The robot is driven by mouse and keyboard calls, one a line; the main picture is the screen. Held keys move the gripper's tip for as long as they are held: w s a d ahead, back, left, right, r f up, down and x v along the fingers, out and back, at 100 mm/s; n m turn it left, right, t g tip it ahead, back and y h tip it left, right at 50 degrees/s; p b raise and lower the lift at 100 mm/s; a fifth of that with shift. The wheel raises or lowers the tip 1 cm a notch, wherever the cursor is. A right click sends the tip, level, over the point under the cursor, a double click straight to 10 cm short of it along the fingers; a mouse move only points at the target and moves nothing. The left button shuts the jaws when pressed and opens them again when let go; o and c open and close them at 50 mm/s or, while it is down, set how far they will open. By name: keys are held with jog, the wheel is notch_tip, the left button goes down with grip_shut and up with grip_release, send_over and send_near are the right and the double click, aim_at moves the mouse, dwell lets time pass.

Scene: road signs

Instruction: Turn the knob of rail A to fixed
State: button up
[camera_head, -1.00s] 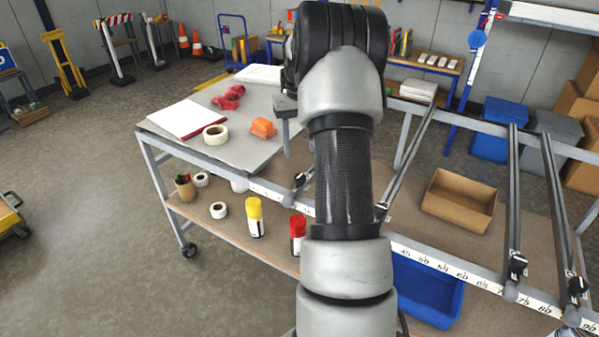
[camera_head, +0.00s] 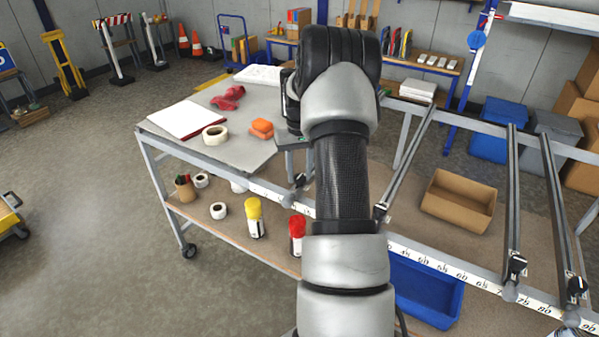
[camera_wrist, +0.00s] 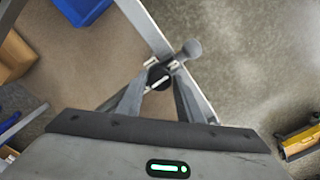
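The black knob (camera_wrist: 158,77) of the leftmost rail shows in the wrist view, with a pale mark across its face and a grey rounded rail end beside it. It also shows small in the head view (camera_head: 299,181), left of my arm. No letter is readable on the rail, so I cannot tell if it is rail A. My gripper (camera_wrist: 161,67) reaches down at the knob, with one finger on each side of it. The fingers stand apart; contact with the knob is not clear. In the head view my arm hides most of this rail and part of the gripper.
A second rail (camera_head: 407,160) with its own knob (camera_head: 381,211) stands right of my arm; further rails (camera_head: 514,190) are farther right. A numbered scale (camera_head: 440,267) runs along the front edge.

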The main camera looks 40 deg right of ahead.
jog(key=c, duration=0.6)
jog(key=shift+o, duration=0.2)
jog(key=shift+m, duration=0.3)
jog(key=m, duration=0.3)
jog(key=shift+m, duration=0.3)
jog(key=m, duration=0.3)
jog(key=shift+m, duration=0.3)
jog(key=m, duration=0.5)
jog(key=shift+m, duration=0.3)
jog(key=shift+m+p, duration=0.35)
jog(key=shift+m, duration=1.85)
